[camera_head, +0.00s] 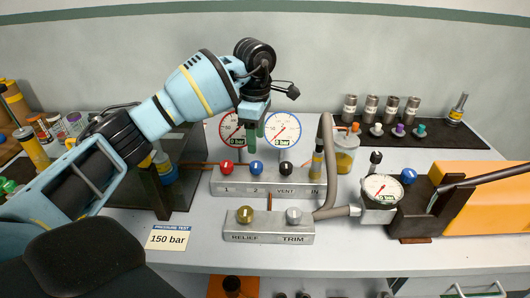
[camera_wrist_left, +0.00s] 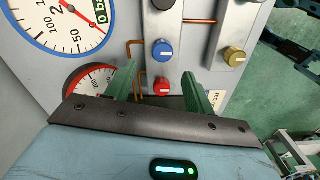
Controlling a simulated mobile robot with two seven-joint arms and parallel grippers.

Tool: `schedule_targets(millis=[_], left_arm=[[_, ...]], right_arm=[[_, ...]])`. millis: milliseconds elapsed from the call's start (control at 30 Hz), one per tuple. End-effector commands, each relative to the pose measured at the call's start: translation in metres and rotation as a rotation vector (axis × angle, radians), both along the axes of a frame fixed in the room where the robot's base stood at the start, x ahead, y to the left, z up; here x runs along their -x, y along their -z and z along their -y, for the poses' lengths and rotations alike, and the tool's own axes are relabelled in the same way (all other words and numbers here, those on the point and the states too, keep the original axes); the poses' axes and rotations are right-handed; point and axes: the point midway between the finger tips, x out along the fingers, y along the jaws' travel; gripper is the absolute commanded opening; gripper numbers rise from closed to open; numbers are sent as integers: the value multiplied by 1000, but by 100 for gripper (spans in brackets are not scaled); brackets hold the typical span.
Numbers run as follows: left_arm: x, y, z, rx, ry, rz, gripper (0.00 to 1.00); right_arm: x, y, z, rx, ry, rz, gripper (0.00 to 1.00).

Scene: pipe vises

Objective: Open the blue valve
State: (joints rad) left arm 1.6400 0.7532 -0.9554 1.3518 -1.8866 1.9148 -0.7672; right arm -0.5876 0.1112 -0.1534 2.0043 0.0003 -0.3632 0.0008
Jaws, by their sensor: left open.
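A blue valve knob (camera_head: 256,168), labelled 2, sits on the upper grey manifold block (camera_head: 225,187), between a red knob (camera_head: 226,167) and a black knob (camera_head: 286,168). My left gripper (camera_head: 255,142) is open, with green fingers pointing down above and behind the manifold, near the blue knob. In the left wrist view the blue knob (camera_wrist_left: 162,51) lies just beyond the gap between the fingertips (camera_wrist_left: 159,72). The red knob (camera_wrist_left: 162,86) shows between the fingers. Nothing is held, and I see no contact. My right gripper is out of view.
Red-rimmed (camera_head: 232,128) and blue-rimmed (camera_head: 283,130) gauges stand behind the manifold. A lower block (camera_head: 268,237) carries brass and silver knobs. A hose (camera_head: 327,165) rises at right. A hand pump (camera_head: 415,210) has another blue knob (camera_head: 409,176).

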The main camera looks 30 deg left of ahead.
Motion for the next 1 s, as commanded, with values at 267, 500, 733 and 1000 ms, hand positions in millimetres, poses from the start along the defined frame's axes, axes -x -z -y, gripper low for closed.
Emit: schedule_targets(millis=[267, 500, 733, 1000], left_arm=[[1, 13, 0, 0, 0, -4, 54], [1, 48, 0, 1, 0, -4, 54], [0, 73, 1, 1, 1, -1, 54], [0, 78, 1, 2, 2, 1, 54]], right_arm=[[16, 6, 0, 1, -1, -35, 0], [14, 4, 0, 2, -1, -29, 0], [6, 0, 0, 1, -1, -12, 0], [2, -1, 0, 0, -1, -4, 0]])
